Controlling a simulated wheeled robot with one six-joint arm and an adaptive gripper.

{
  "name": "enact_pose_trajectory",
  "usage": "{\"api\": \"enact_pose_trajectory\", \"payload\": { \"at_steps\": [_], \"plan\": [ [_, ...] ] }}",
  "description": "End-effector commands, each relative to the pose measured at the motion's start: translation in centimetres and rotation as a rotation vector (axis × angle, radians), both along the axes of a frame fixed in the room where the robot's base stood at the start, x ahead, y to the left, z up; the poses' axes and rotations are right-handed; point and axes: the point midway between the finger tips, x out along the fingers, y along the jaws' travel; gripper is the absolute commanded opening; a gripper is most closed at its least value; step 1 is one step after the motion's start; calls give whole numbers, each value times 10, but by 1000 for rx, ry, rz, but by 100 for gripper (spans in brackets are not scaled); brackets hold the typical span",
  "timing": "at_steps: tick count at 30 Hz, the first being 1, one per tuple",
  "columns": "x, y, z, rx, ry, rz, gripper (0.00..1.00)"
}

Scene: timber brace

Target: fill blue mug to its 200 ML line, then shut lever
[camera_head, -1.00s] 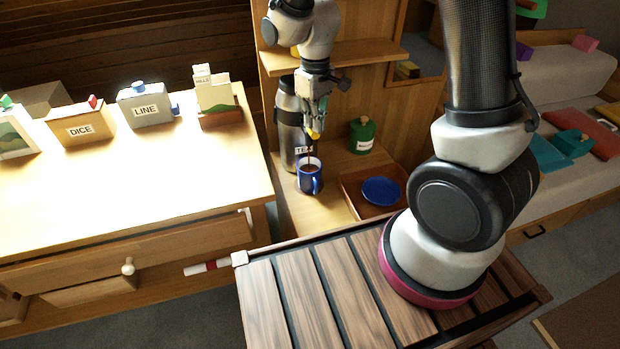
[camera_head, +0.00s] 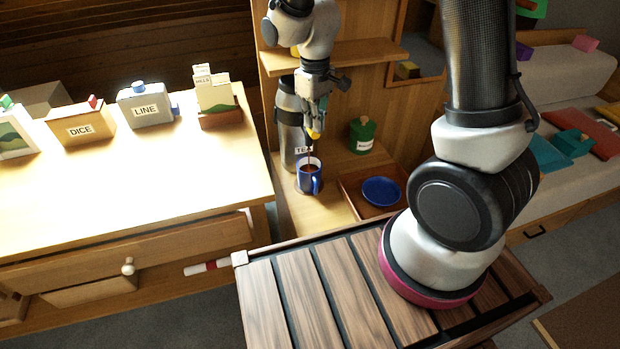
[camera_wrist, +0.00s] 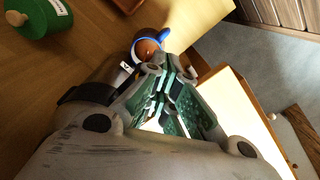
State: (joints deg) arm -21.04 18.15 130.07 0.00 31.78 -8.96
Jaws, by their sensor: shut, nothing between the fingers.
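The blue mug (camera_head: 311,184) stands upright under the spout of a steel tea dispenser (camera_head: 288,135). A thin dark stream falls into it, and brown tea shows inside. In the wrist view the mug (camera_wrist: 163,36) is partly hidden beyond my fingers; its 200 ML line cannot be made out. My gripper (camera_head: 316,128) is above the mug beside the dispenser, shut with nothing held. It also shows in the wrist view (camera_wrist: 167,72). A yellow part (camera_head: 314,134), perhaps the lever, is at my fingertips; whether they touch cannot be told.
A green canister (camera_head: 362,136) stands right of the dispenser. A brown tray (camera_head: 352,201) with a blue plate (camera_head: 381,190) lies right of the mug. A wooden shelf (camera_head: 350,53) is above. Labelled boxes stand on the left table (camera_head: 120,190).

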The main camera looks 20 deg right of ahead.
Motion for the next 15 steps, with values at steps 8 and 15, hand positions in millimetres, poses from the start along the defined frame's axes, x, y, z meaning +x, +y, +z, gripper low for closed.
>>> {"api": "enact_pose_trajectory", "payload": {
  "at_steps": [8, 15],
  "plan": [
    [0, 0, 0, 0, 0, 0, 0],
    [0, 0, -4, 0, 1, 0, 0]
  ]
}}
